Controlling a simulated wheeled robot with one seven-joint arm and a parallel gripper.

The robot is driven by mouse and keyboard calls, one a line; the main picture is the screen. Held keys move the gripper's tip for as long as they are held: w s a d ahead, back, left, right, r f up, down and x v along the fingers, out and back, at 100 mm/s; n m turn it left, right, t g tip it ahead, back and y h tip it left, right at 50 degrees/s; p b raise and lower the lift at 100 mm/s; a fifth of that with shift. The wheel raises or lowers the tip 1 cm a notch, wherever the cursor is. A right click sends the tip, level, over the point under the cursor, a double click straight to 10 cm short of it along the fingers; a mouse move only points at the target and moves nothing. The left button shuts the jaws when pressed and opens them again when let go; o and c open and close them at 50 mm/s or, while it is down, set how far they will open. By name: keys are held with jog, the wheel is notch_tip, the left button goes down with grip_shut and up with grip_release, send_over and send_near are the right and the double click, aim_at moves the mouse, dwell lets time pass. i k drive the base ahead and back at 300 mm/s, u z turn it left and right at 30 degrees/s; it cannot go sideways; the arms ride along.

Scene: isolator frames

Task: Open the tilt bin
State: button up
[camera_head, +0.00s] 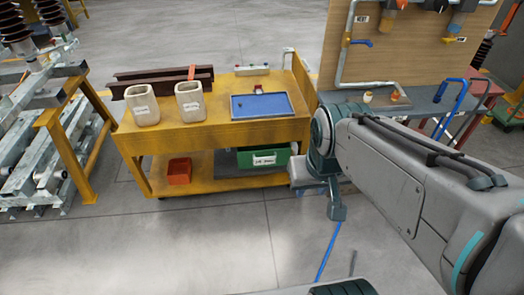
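A green bin (252,159) with a white label on its front is on the lower shelf of the yellow cart, at the right; its right end is partly behind my arm. A small orange-red bin (179,172) stands on the same shelf, further left. I cannot tell for sure which of them is the tilt bin. My arm reaches in from the right, and its end, with my gripper (337,208), is in front of the cart's right end, near the green bin. The fingers are too small and unclear to tell open from shut.
The yellow cart (222,134) carries two pale containers (142,105) (189,102) and a blue tray (262,105) on top. A metal rack (50,150) stands left. A panel with pipes (410,60) and a bench are behind my arm.

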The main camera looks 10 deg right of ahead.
aim_at(277, 154)
jog(key=k, duration=0.65)
jog(key=z, duration=0.7)
jog(key=i, duration=1.8)
jog(key=u, duration=1)
jog(key=i, duration=0.3)
jog(key=u, duration=0.3)
